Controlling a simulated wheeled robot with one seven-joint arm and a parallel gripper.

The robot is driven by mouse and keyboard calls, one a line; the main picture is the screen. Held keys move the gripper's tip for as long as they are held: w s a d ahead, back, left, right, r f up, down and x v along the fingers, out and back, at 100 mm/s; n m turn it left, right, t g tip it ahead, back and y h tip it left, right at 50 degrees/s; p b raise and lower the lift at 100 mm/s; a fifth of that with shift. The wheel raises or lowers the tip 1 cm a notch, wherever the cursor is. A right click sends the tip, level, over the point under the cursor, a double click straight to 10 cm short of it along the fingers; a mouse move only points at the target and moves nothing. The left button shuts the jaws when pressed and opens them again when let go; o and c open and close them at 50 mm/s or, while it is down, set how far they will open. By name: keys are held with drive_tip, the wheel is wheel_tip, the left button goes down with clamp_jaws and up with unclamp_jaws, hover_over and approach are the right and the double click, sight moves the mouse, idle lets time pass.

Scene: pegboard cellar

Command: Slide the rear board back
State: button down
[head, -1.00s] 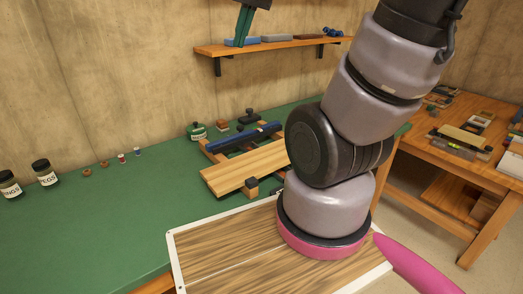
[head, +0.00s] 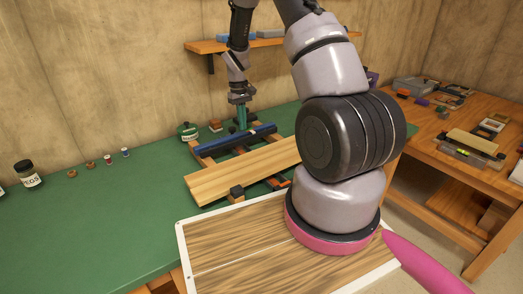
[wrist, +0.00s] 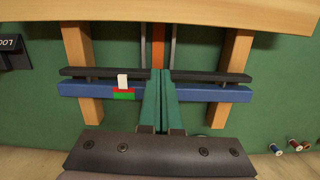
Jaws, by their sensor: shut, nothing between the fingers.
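In the wrist view the blue board (wrist: 210,94) crosses the middle, and the pale board (wrist: 200,15) spans the top. A small white, red and green piece (wrist: 124,92) shows at the blue board. My gripper (head: 242,126) has its green fingers shut and empty, pointing down at the blue board's middle. In the wrist view its fingertips (wrist: 163,74) overlap the board and strip. I cannot tell whether they touch.
A green pot (head: 187,132) and small blocks stand behind the frame's left end. A dark jar (head: 28,174) and small spools lie on the left of the bench. A wall shelf (head: 215,46) is above. A cluttered wooden table (head: 450,125) stands at right.

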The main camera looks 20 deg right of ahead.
sight(254, 152)
drive_tip(key=shift+n+g, duration=0.3)
drive_tip(key=f, duration=0.5)
drive_tip(key=shift+s+d, duration=0.15)
drive_tip(key=shift+d, duration=0.05)
drive_tip(key=s, duration=0.3)
drive_tip(key=s+d, duration=0.1)
drive_tip(key=s, duration=0.3)
drive_tip(key=s+d, duration=0.1)
drive_tip(key=s, duration=0.3)
drive_tip(key=shift+s, duration=0.15)
drive_tip(key=shift+s+d+f, duration=0.1)
drive_tip(key=shift+s+f, duration=0.1)
drive_tip(key=shift+s, duration=0.1)
drive_tip(key=shift+w+f, duration=0.1)
drive_tip(key=shift+f, duration=0.5)
drive_tip(key=w, duration=0.2)
drive_tip(key=w+a, duration=0.1)
drive_tip(key=w, duration=0.2)
drive_tip(key=shift+a, duration=0.1)
